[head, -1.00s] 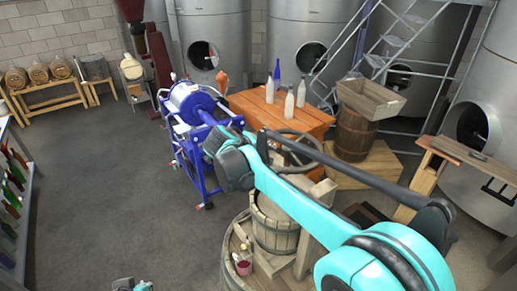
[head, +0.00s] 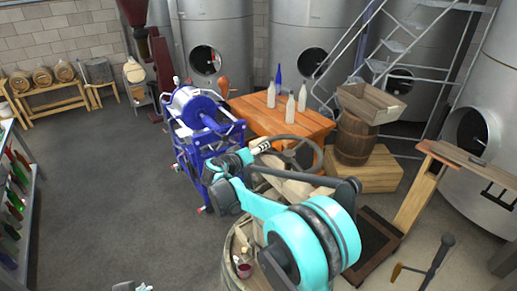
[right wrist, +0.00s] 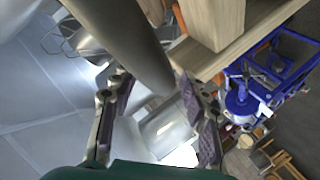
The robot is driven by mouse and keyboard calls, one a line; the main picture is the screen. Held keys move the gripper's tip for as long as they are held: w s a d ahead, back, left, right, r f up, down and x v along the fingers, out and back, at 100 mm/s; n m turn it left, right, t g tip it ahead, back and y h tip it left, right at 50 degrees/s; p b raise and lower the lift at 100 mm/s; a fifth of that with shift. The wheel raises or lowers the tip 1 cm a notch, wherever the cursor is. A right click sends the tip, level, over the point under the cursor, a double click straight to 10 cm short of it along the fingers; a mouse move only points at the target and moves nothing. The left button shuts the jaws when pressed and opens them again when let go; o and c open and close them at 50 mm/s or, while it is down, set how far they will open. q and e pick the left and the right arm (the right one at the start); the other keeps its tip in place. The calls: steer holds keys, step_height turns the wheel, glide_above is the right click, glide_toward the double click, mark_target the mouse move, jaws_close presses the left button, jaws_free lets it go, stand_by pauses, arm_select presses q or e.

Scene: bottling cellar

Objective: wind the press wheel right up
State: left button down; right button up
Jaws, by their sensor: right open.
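The press wheel (head: 319,152), a dark spoked handwheel, stands above the wooden press in the middle of the head view. My right arm hides much of the press below it. My right gripper (head: 263,147) is at the wheel's left side, close to the rim; contact cannot be told there. In the right wrist view my right gripper (right wrist: 160,92) is open, with nothing between its pads. A thick dark grey bar (right wrist: 135,45), probably part of the wheel, crosses just beyond the fingers. My left gripper (head: 132,286) barely shows at the bottom edge, its jaws unclear.
A blue machine (head: 205,125) stands left of the wheel. An orange table (head: 250,108) with several bottles is behind it. A wooden barrel (head: 355,140) bearing a crate (head: 370,103) stands to the right. The floor at left is clear.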

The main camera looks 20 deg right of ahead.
steer(key=shift+w+d+f, duration=0.1)
steer(key=shift+w+d, duration=0.05)
jaws_close()
steer(key=shift+s+f, duration=0.1)
steer(key=shift+s, duration=0.15)
stand_by(0.5)
